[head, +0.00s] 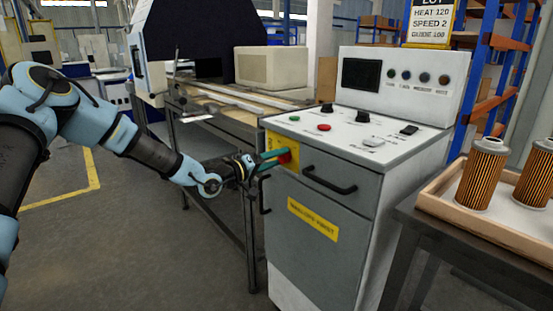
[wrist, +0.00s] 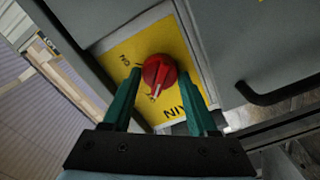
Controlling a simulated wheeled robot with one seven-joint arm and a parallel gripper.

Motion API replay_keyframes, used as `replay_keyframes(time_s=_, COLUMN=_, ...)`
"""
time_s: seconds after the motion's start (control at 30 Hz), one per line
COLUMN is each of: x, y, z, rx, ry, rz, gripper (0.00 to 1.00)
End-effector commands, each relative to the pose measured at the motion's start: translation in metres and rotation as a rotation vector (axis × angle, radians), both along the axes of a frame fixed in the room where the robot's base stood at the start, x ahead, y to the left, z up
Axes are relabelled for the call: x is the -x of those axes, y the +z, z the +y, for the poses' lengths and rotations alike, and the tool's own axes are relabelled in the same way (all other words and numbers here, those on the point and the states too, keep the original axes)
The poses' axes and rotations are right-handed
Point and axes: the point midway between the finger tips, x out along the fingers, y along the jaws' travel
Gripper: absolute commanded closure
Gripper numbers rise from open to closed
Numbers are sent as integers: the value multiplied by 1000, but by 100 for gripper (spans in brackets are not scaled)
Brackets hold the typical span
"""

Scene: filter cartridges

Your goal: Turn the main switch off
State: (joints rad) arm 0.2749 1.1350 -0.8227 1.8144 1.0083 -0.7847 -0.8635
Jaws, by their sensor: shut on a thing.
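The main switch is a red rotary knob (wrist: 159,72) on a yellow plate (wrist: 126,50), on the front of the grey and white control cabinet. In the wrist view an "ON" mark shows at the plate's upper left and part of a word at lower right. A pale mark on the knob points down toward my gripper's palm. In the head view the knob (head: 285,158) is partly covered by my fingers. My gripper (head: 273,158) reaches it from the left, its teal fingers (wrist: 160,88) on either side of the knob, shut on it.
A black drawer handle (head: 329,182) sticks out just right of the switch. The cabinet top (head: 345,133) carries green and red buttons and black knobs. A conveyor table (head: 235,115) stands behind, and a tray (head: 480,232) with filter cartridges (head: 482,175) is at right.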

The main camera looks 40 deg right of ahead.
Motion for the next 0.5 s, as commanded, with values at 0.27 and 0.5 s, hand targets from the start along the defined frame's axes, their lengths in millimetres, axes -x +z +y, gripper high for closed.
replay_keyframes(time_s=0.27, x=0, y=-1, z=0, rx=-2, ry=1, rz=2, gripper=24)
replay_keyframes(time_s=0.5, x=0, y=0, z=0, rx=-1, ry=1, rz=0, gripper=11)
